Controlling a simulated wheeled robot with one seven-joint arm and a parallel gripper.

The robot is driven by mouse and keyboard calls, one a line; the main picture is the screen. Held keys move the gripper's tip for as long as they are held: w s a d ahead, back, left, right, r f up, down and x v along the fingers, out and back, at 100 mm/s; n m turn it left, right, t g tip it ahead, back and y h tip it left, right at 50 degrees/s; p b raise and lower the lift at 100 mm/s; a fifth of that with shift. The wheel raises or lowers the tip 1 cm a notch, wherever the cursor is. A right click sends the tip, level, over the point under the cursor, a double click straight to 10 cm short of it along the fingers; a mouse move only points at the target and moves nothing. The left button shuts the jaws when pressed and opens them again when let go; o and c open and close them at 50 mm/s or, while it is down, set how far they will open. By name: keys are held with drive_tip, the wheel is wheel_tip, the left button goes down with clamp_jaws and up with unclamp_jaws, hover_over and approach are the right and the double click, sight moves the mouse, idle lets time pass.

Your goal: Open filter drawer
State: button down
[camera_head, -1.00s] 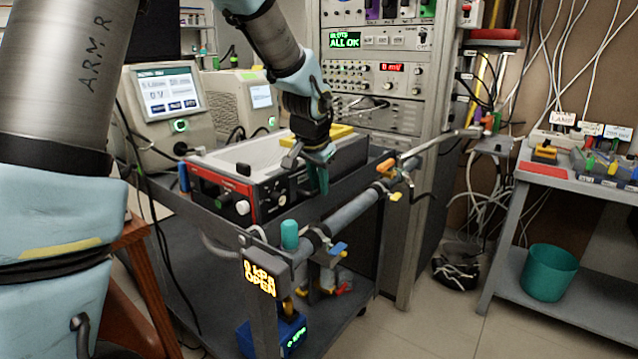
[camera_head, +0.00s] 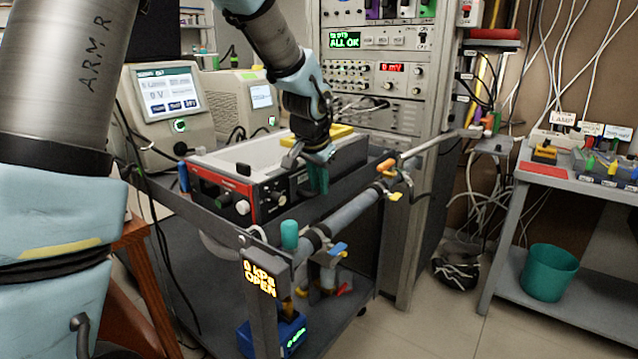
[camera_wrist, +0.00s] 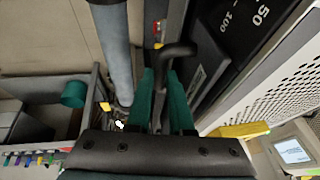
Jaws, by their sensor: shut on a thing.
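The instrument box (camera_head: 221,168) with a pale top and a dark front stands on the cart. My gripper (camera_head: 318,184) points down at the right part of its front, with its teal fingers hanging just outside the front face. In the wrist view the teal fingers (camera_wrist: 163,95) are closed around a dark curved handle (camera_wrist: 180,49) beside the black front panel (camera_wrist: 225,30) marked 50 and 100. A grey-edged block (camera_wrist: 208,72) sits next to the handle. My fingers and hand hide part of the handle, and I cannot make out a drawer gap.
A grey pipe (camera_head: 350,209) with coloured valves runs in front of the cart, close to my fingers. A yellow item (camera_head: 330,133) lies on top of the box. A rack (camera_head: 385,90) stands behind.

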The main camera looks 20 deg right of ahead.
drive_tip(key=s+d+b, duration=0.4)
drive_tip(key=s, duration=0.4)
drive_tip(key=shift+s+d, duration=0.2)
drive_tip(key=shift+d, duration=0.15)
drive_tip(key=c, duration=0.8)
unclamp_jaws()
drive_tip(key=v, duration=1)
drive_tip(key=shift+r, duration=0.35)
